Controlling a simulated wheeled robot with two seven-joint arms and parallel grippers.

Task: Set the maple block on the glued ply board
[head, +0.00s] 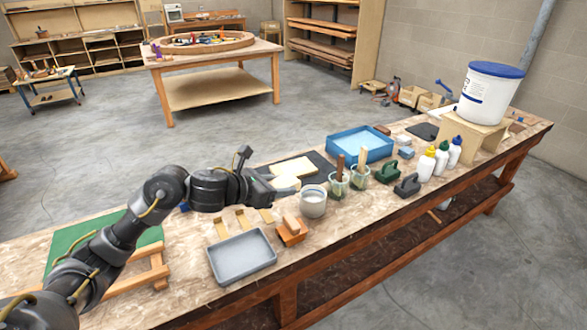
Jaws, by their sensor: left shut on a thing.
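My left gripper (282,190) reaches in from the left over the bench. It is shut on a pale block (287,183), which looks like the maple block. Its fingers hide part of the block. A pale yellow board (295,167), which looks like the glued ply board, lies on a dark mat (322,164) just behind the block in the picture. The block overlaps the board's near edge in this view. I cannot tell whether they touch. My right gripper is not in view.
Green jars with brushes (338,184) and a blue tray (359,145) are further right. A grey tray (241,257) and an orange wooden block (292,232) lie in front. Bottles (426,165) stand far right.

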